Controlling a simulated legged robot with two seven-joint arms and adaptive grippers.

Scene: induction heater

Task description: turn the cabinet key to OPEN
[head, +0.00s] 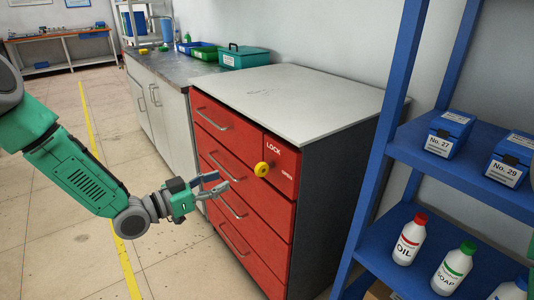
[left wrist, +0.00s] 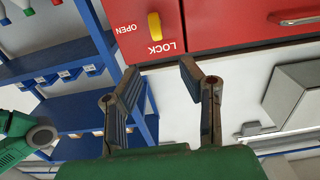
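The cabinet key (head: 262,169) is a round yellow knob on the red cabinet (head: 228,140), at the upper right of its front. The word LOCK is above it and OPEN to its lower right. In the left wrist view, which is turned over, the yellow key (left wrist: 154,27) shows as an upright bar in line with LOCK; OPEN is to its left. My left gripper (head: 221,182) is in front of the drawers, left of the key and apart from it. In the left wrist view its two fingers (left wrist: 160,70) are spread with nothing between them. My right gripper is not visible.
Drawer handles (head: 211,117) stick out from the cabinet front. A blue shelf (head: 376,165) with bottles and blue boxes stands close on the right. A grey counter (head: 170,65) with bins is behind. The floor (head: 60,225) left of the cabinet is clear.

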